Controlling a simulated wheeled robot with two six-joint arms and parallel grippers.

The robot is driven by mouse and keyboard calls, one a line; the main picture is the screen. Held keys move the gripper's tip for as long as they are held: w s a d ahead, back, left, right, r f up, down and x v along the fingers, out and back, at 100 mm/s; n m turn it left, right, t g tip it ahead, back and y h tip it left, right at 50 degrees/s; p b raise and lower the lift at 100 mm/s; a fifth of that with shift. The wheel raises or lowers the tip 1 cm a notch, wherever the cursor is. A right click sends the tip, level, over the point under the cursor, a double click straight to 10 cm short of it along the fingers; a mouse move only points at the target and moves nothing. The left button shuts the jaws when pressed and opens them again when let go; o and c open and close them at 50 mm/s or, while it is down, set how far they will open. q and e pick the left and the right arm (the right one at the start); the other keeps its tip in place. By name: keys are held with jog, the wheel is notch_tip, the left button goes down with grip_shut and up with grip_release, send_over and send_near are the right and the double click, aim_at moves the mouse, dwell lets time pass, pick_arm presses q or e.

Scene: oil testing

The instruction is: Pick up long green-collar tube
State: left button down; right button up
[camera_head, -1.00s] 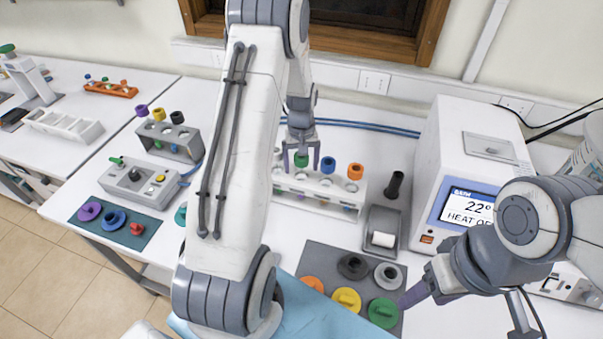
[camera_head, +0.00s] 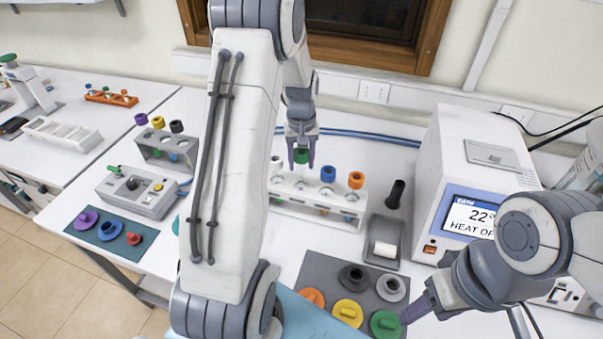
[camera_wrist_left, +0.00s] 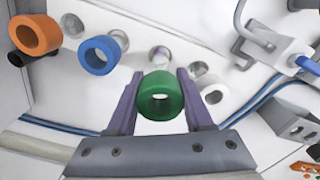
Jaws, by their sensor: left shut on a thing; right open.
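The green-collar tube (camera_head: 302,156) is at the white rack (camera_head: 343,218) in the head view. My left gripper (camera_head: 302,160) is shut on its green collar, with one purple finger on each side. In the left wrist view the green collar (camera_wrist_left: 160,96) sits between the two fingers of my left gripper (camera_wrist_left: 158,100). How far the tube's lower part is in the rack is hidden. My right gripper (camera_head: 420,308) is open and empty, at the right of the grey mat with coloured caps; only part of its fingers shows.
The rack also holds blue-collar (camera_head: 328,174), orange-collar (camera_head: 356,180) and white-collar (camera_head: 276,162) tubes. A heater box (camera_head: 468,170) stands at the right. The grey cap mat (camera_head: 325,270) lies in front.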

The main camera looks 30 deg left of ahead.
pick_arm(q)
notch_tip(320, 180, up, 12)
jog(key=b, duration=0.3)
jog(key=shift+r, duration=0.7)
